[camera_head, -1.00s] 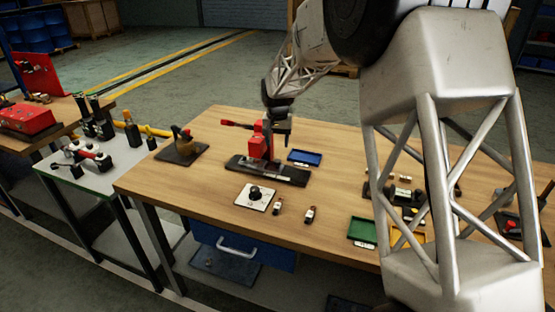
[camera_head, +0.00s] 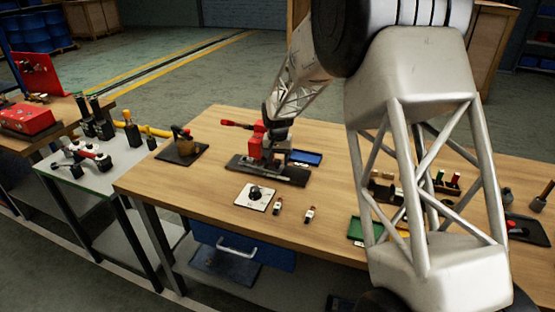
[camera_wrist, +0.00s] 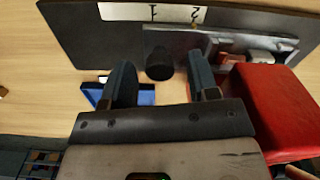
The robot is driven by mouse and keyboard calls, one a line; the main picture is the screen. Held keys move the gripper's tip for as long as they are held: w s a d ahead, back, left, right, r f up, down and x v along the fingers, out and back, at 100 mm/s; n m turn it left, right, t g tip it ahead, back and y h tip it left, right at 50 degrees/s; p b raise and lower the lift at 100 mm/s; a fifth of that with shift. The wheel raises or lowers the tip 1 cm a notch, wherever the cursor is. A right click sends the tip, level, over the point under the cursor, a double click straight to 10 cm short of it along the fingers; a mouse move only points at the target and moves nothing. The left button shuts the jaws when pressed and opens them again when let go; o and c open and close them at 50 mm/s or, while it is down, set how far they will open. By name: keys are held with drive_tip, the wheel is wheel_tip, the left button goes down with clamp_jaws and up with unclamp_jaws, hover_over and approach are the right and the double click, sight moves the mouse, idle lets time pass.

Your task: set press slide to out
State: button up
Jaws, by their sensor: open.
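The red press (camera_head: 255,150) stands on a long dark base plate (camera_head: 285,176) on the wooden workbench. In the wrist view the base plate (camera_wrist: 80,40) carries a white label (camera_wrist: 150,13) marked 1 and 2, a grey metal rail (camera_wrist: 210,42) and a dark round knob (camera_wrist: 159,64). The press's red body (camera_wrist: 275,105) is at the right. My gripper (camera_wrist: 161,78) is open, its two fingers apart with the knob between and slightly beyond the tips; I cannot tell whether they touch it. In the head view my gripper (camera_head: 280,158) is low beside the press, its fingers partly hidden.
A blue tray (camera_head: 306,157) lies just behind the base plate. A white plate with a black dial (camera_head: 256,196) and two small bottles (camera_head: 294,211) are in front. A green tray (camera_head: 360,230) is to the right, partly behind my arm.

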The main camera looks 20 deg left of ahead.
drive_tip(key=shift+c, duration=0.2)
clamp_jaws()
drive_tip(key=shift+d, duration=0.1)
drive_tip(key=d, duration=1)
drive_tip(key=shift+d, duration=0.15)
drive_tip(key=shift+o, duration=0.2)
unclamp_jaws()
